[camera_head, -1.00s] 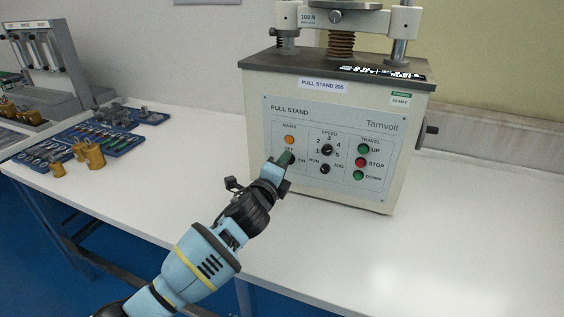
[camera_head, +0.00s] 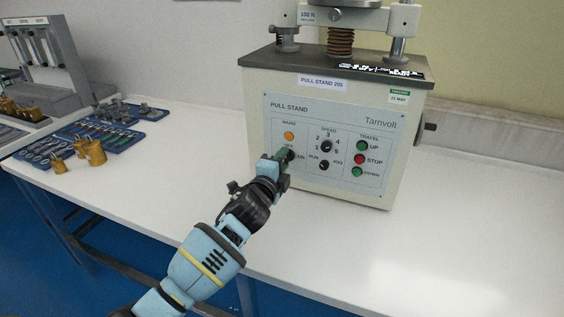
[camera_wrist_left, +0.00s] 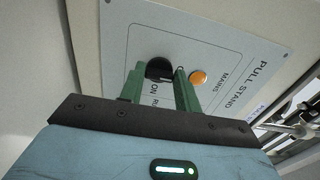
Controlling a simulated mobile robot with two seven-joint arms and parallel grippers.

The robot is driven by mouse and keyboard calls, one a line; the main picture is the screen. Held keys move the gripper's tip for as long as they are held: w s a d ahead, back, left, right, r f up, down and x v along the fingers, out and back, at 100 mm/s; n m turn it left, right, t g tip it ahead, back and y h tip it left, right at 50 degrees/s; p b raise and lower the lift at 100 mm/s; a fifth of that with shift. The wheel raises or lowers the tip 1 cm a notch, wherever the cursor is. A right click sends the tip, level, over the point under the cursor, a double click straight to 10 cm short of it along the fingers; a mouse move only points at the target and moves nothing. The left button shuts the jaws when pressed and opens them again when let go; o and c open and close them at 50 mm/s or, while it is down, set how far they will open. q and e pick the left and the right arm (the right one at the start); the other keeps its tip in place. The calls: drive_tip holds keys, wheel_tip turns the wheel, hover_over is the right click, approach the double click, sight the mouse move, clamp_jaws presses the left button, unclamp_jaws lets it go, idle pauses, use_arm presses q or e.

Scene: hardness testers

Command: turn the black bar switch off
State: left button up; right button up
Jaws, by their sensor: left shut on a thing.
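The black bar switch (camera_wrist_left: 159,69) sits on the pull stand's panel under the orange MAINS lamp, between OFF and ON labels. In the left wrist view it lies between the tips of my left gripper (camera_wrist_left: 157,82), whose green fingers are shut on it. In the head view my left gripper (camera_head: 284,157) reaches the panel at the switch and covers most of it. The orange lamp shows in the head view (camera_head: 289,136) and in the left wrist view (camera_wrist_left: 198,77). The bar's exact angle is hard to tell. My right gripper is not in view.
The pull stand (camera_head: 255,100) stands on a white bench (camera_head: 450,240). A speed knob (camera_head: 326,146), a run/jog switch (camera_head: 323,165) and travel buttons (camera_head: 359,159) are close to the right. Brass weights (camera_head: 94,152) and blue trays (camera_head: 110,138) lie at left. The bench front is clear.

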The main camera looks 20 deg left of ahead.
use_arm(q)
drive_tip(key=o, duration=1)
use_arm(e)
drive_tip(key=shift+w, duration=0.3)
use_arm(q)
drive_tip(key=shift+s, duration=0.1)
drive_tip(key=s, duration=0.7)
drive_tip(key=shift+s+a+p, duration=0.15)
drive_tip(key=shift+s+p, duration=0.2)
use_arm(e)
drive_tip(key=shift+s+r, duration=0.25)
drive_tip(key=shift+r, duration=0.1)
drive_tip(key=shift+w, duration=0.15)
